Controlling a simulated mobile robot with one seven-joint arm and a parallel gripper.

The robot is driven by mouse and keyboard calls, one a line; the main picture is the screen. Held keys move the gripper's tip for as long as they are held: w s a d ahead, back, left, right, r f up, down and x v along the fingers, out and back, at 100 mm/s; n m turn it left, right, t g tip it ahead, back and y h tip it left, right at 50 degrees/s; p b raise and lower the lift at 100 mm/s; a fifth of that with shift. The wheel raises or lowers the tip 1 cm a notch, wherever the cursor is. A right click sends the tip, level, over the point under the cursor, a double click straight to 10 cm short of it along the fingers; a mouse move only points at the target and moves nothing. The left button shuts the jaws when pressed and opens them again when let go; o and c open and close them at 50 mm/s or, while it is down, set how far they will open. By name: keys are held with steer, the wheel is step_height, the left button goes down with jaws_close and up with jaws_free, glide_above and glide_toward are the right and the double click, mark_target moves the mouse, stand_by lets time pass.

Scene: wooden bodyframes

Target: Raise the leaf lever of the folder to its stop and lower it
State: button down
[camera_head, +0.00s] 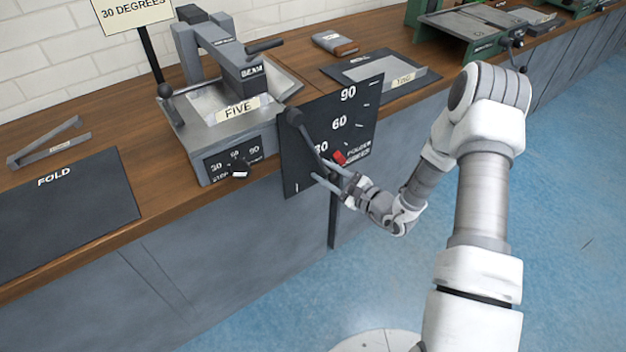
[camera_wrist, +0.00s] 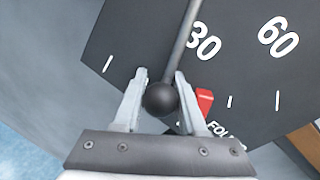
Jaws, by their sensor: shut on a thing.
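The folder (camera_head: 225,118) stands on the bench, with a card reading FIVE on it. The dark leaf lever (camera_head: 305,138) runs from a round dark end down to my gripper (camera_head: 323,172). In the wrist view the lever's rod (camera_wrist: 185,40) ends in a black ball knob (camera_wrist: 160,99) between the two fingers of my gripper (camera_wrist: 159,77). The fingers are shut on the knob. A dark scale plate (camera_head: 350,115) marked 30, 60 and 90 is behind the lever. A red pointer (camera_head: 339,157) is on the plate, beside my gripper; it also shows in the wrist view (camera_wrist: 205,101).
A sign (camera_head: 130,12) reads 30 DEGREES. A smaller dial (camera_head: 238,169) is on the folder's front. A dark FOLD mat (camera_head: 75,205) and a bent metal strip (camera_head: 50,147) lie left. Another tray (camera_head: 385,72) and green machines (camera_head: 470,30) stand right. The blue floor is clear.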

steer(key=shift+w+d+r+n+h, duration=0.15)
steer(key=shift+w+d+r+n, duration=0.25)
steer(key=shift+d, duration=0.25)
steer(key=shift+w+d+r+n+h, duration=0.15)
steer(key=shift+w+d+r+n, duration=0.2)
steer(key=shift+d, duration=0.25)
steer(key=shift+f, duration=0.1)
steer(key=shift+c, duration=2.4)
jaws_free()
steer(key=p+v, duration=0.2)
steer(key=v, duration=1.5)
steer(key=shift+d, duration=0.1)
